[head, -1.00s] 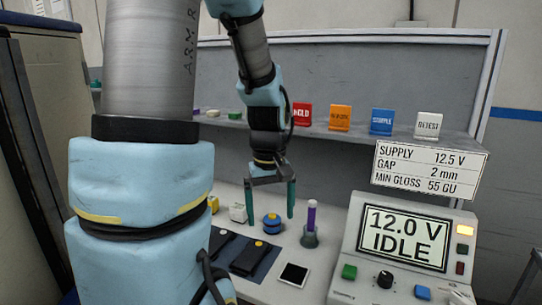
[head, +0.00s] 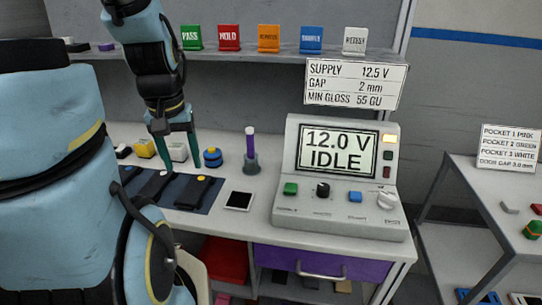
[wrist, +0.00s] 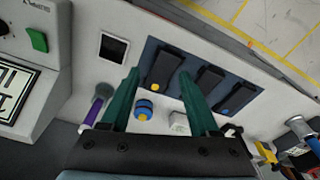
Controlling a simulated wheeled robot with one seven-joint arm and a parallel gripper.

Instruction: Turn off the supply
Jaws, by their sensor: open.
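The supply unit (head: 345,219) is a pale console on the right of the bench. Its screen (head: 338,150) reads 12.0 V IDLE. Its sloped panel carries a green button (head: 290,189), a black knob (head: 323,189), a blue button (head: 355,196) and a white switch or knob (head: 388,201), whose setting I cannot tell. The top lamp (head: 389,139) looks amber. My gripper (head: 177,162) is open and empty over the bench, left of the supply and apart from it. In the wrist view, my gripper (wrist: 158,76) points towards the black devices; the green button (wrist: 37,39) is at upper left.
Black devices (head: 197,192) lie on a dark mat. A blue-yellow cylinder (head: 212,157), a purple-topped post (head: 251,147) and a black-and-white square (head: 239,201) stand or lie between gripper and supply. A sign (head: 353,84) hangs above the supply. Coloured cards line the shelf (head: 280,50).

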